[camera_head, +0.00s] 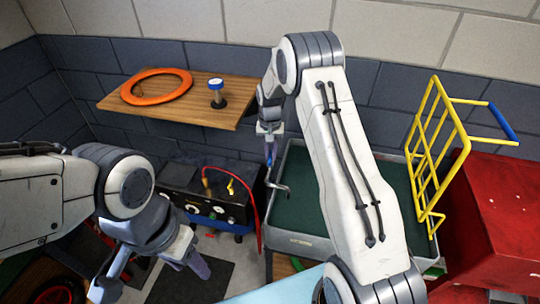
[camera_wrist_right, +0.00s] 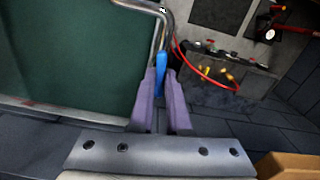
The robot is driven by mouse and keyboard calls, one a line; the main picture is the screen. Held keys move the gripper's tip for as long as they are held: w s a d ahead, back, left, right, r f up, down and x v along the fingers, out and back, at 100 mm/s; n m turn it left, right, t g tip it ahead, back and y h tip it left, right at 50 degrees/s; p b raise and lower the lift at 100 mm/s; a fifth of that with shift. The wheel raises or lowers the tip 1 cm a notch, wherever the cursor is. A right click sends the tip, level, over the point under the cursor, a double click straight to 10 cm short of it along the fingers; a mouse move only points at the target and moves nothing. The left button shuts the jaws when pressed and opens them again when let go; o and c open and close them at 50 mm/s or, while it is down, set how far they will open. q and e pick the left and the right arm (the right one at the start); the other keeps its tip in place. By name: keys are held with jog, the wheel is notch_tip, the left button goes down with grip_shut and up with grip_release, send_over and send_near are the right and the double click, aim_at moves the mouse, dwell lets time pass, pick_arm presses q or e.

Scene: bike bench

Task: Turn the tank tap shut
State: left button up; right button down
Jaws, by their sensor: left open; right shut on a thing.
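The tap is a bent metal pipe (camera_head: 279,186) with a blue lever (camera_head: 269,152) at the left rim of the green-lined tank (camera_head: 300,239). My right gripper (camera_head: 269,137) is above the lever. In the right wrist view, the gripper's purple fingers (camera_wrist_right: 161,97) are shut on the blue lever (camera_wrist_right: 161,70), which shows between and beyond their tips. The pipe (camera_wrist_right: 165,25) curves above it along the tank edge. My right arm hides part of the tank. My left gripper (camera_head: 192,262) hangs at lower left, open and apart from the tap.
A black unit (camera_head: 185,184) with a red hose (camera_head: 259,200) stands left of the tank. A yellow rack (camera_head: 428,165) and red cabinet (camera_head: 495,220) are at right.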

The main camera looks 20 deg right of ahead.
aim_at(270, 156)
jog(key=shift+m, duration=1)
jog(key=c, duration=0.9)
grip_release()
jog(key=shift+r+b, duration=0.15)
jog(key=shift+b, duration=0.15)
jog(key=shift+w+r, duration=0.1)
jog(key=shift+r, duration=0.25)
notch_tip(270, 156, up, 10)
jog(key=shift+f+b, duration=0.25)
jog(key=shift+b, duration=1)
